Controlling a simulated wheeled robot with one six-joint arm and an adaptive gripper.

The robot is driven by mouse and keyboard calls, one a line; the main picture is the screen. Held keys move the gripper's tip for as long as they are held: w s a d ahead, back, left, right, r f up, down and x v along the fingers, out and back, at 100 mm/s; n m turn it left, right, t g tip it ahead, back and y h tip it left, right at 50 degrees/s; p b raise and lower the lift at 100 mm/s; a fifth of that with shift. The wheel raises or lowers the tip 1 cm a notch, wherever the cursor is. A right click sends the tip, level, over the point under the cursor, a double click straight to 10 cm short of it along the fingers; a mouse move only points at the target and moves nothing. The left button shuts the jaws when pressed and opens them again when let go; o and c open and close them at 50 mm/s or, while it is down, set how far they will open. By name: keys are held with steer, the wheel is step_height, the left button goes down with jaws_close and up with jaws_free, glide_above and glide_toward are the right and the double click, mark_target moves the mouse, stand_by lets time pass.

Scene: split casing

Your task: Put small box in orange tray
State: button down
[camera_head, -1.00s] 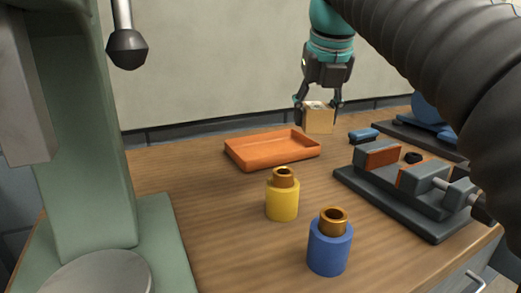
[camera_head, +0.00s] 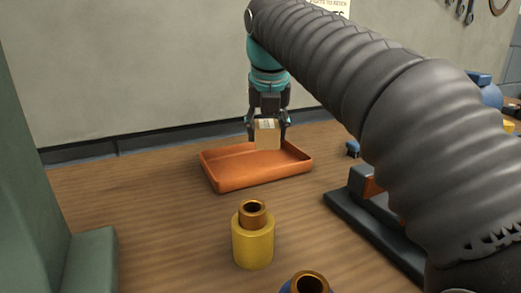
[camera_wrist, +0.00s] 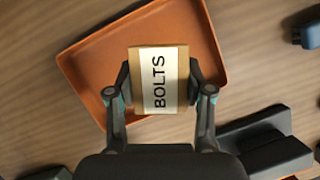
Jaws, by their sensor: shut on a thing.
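The small box (camera_head: 267,136) is light brown cardboard. In the wrist view its pale label reads "BOLTS" (camera_wrist: 159,80). My gripper (camera_head: 267,128) is shut on the box, with one finger on each side; the fingers also show in the wrist view (camera_wrist: 160,88). The orange tray (camera_head: 222,181) is shallow and lies on the wooden bench. In the head view the box overlaps the tray's back part. In the wrist view the box is over the tray (camera_wrist: 86,82), within its outline except possibly at the near end. The gap below the box is hard to judge.
A yellow cylinder (camera_head: 253,245) with a bronze bush stands in front of the tray. A blue one with a bronze bush (camera_head: 310,284) is cut off at the bottom edge. A dark vise (camera_head: 372,228) is at right, partly behind my arm. A green machine stands left.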

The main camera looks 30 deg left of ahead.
mark_target(261, 165)
steer(key=shift+a+f, duration=0.4)
steer(key=shift+a, duration=0.25)
steer(key=shift+s+f, duration=0.1)
steer(key=shift+f, duration=1.85)
steer(key=shift+f, duration=0.1)
steer(key=shift+c, duration=2.2)
jaws_free()
steer(key=v, duration=1.2)
